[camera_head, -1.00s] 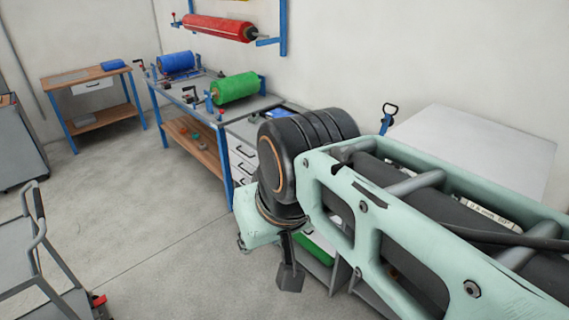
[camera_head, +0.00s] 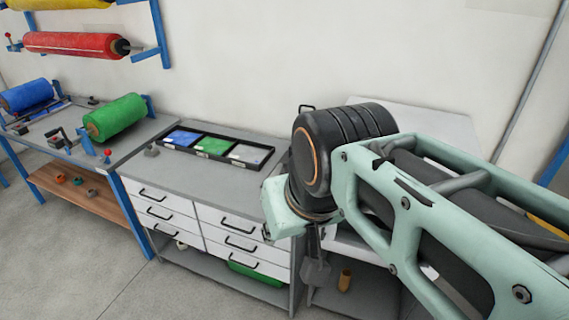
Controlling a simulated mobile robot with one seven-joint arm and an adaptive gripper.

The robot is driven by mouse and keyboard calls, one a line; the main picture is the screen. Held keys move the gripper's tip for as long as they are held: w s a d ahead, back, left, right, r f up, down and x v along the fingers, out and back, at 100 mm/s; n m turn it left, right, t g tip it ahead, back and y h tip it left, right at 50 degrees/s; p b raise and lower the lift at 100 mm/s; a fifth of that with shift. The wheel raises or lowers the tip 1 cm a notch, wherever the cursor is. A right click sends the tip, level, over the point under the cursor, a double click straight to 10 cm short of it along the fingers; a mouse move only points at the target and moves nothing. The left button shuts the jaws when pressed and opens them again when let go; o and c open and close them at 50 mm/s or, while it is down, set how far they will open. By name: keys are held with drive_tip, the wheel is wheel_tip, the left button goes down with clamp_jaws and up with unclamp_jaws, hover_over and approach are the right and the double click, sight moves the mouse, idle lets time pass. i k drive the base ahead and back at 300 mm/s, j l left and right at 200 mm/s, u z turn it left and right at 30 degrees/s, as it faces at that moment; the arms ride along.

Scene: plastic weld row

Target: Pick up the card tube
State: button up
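A small tan tube (camera_head: 345,280), which looks like the card tube, stands upright on a low grey surface under the white-topped unit, in the lower middle of the head view. My gripper (camera_head: 316,272) hangs below my wrist, just left of the tube in the picture. Only part of it shows, dark and small, so I cannot tell whether it is open or shut. Nothing is visibly held. My arm hides much of the area to the right of the tube.
A grey drawer unit (camera_head: 205,185) stands left of my arm, with a black tray (camera_head: 262,147) of coloured compartments on top and a green bin (camera_head: 255,274) below. A bench (camera_head: 130,143) with blue and green rolls is further left. Open floor (camera_head: 60,270) shows at lower left.

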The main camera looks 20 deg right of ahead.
sight(346, 275)
drive_tip(key=i+z, duration=0.2)
drive_tip(key=z, duration=0.15)
drive_tip(key=i+z, duration=0.2)
drive_tip(key=z, duration=0.15)
drive_tip(key=i+z, duration=0.35)
drive_tip(key=k, duration=0.1)
